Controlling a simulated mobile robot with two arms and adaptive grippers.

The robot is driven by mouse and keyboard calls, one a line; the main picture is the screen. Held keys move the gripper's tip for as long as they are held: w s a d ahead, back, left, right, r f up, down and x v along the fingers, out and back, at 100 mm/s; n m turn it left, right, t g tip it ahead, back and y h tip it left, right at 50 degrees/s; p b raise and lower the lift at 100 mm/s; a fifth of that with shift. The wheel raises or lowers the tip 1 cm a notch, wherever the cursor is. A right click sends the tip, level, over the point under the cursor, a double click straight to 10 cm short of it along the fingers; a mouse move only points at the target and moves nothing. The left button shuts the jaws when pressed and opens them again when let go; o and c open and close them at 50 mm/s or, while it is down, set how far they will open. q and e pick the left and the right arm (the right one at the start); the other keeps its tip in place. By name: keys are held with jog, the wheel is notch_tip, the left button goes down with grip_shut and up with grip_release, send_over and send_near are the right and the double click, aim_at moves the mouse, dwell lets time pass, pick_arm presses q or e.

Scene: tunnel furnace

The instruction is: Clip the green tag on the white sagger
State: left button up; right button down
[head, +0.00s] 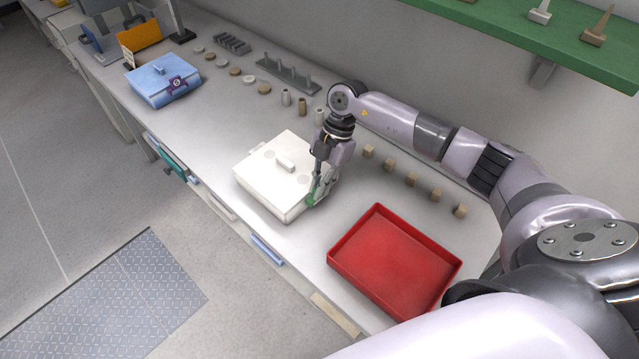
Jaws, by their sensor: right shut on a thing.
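The white sagger (272,178) stands on the bench, its lid on with a raised handle in the middle. My right gripper (318,195) points down at the sagger's right side. It is shut on the green tag (311,198), a small green piece at the sagger's right edge. The tag is partly hidden by the fingers. I cannot tell whether it is clipped on the rim or only touching. My left gripper is not in view.
A red tray (394,262) lies to the right. Several small tan blocks (412,179) line up behind it. A blue sagger (163,80) with a purple tag stands at the far left. Small round pieces (249,80) and posts (287,75) stand along the back. A green shelf (560,45) hangs above.

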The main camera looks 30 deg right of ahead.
jog(key=c, duration=1.6)
grip_release()
jog(key=v, duration=1.2)
jog(key=shift+s+a, duration=0.1)
jog(key=shift+a, duration=0.05)
